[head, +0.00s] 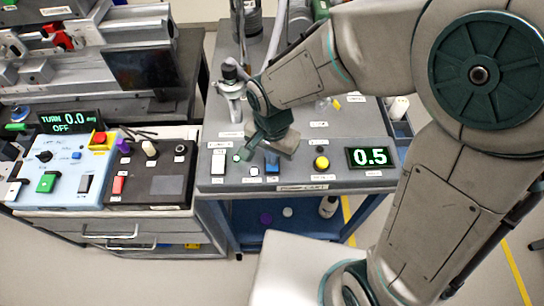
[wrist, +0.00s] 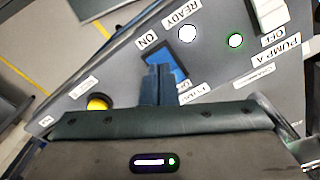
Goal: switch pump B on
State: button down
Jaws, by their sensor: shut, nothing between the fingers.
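The blue rocker switch (wrist: 178,68) in the wrist view has an ON label at one end. The label at its other end, probably PUMP B, is partly covered by my fingers. My gripper (wrist: 158,70) is shut and empty, with its fingertips over or beside the blue rocker; I cannot tell if they touch. In the head view the blue rocker (head: 272,169) shows just in front of my wrist, on the grey sloped panel (head: 340,181). I cannot tell which way it is tipped.
A white READY lamp (wrist: 187,34), a lit green lamp (wrist: 235,40) and the white PUMP A rocker (wrist: 270,14) are close by. A yellow button (head: 321,162) and a 0.5 display (head: 370,157) sit right. A light-blue control box (head: 66,164) stands left.

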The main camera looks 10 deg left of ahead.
notch_tip(320, 180, up, 5)
jog(key=p, duration=0.3)
dwell(0.7)
jog(key=s+d+r+n+t, duration=0.1)
jog(key=d+r, duration=0.5)
jog(key=d, duration=0.6)
jog(key=s+d+r+n+t, duration=0.1)
jog(key=d+r, duration=0.5)
jog(key=d, duration=0.6)
jog(key=shift+r+n+t, duration=0.15)
jog(key=shift+n+t, duration=0.35)
jog(key=shift+t, duration=0.3)
jog(key=shift+s, duration=0.15)
